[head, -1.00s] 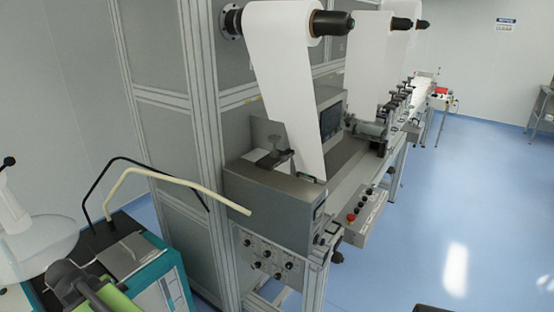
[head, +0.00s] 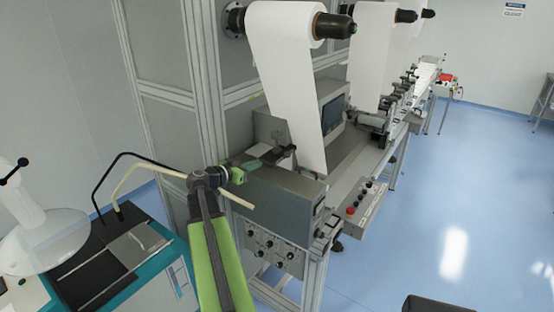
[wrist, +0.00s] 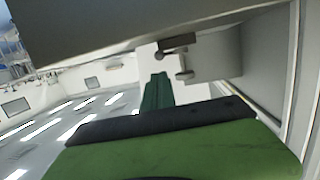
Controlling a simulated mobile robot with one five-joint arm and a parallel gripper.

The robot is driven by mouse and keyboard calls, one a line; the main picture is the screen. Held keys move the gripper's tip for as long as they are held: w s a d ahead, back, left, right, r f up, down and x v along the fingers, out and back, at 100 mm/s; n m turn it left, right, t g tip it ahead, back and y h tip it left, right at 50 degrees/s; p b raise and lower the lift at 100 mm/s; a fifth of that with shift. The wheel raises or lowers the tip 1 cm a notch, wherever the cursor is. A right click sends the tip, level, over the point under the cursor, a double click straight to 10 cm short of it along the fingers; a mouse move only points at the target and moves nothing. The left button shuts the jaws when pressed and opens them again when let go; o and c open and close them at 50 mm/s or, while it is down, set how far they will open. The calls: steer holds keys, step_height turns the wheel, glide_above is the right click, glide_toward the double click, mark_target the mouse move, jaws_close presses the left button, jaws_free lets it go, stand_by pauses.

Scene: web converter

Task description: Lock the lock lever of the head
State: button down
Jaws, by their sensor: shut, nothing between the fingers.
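The head unit is a grey metal box (head: 272,203) at the near end of the machine. A small dark lever-like part (head: 285,152) stands on its top, beside the white web; I cannot tell its lock position. My gripper (head: 250,164) is shut and empty at the left rear edge of the box top, left of that part and apart from it. In the tilted wrist view, my dark green fingers (wrist: 157,92) point toward a grey block with a small dark lever and knob (wrist: 180,55).
The white web (head: 285,85) hangs from a roll shaft (head: 333,27) just above and right of the box. A frame post (head: 205,110) stands behind my arm. Bent tubes (head: 150,170) pass close by, over a teal-sided cabinet (head: 165,285). Blue floor at right is open.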

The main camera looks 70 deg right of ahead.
mark_target(284, 155)
steer(key=b+x, duration=0.2)
steer(key=x, duration=1.2)
steer(key=shift+w+f+b, duration=0.1)
steer(key=shift+b, duration=0.25)
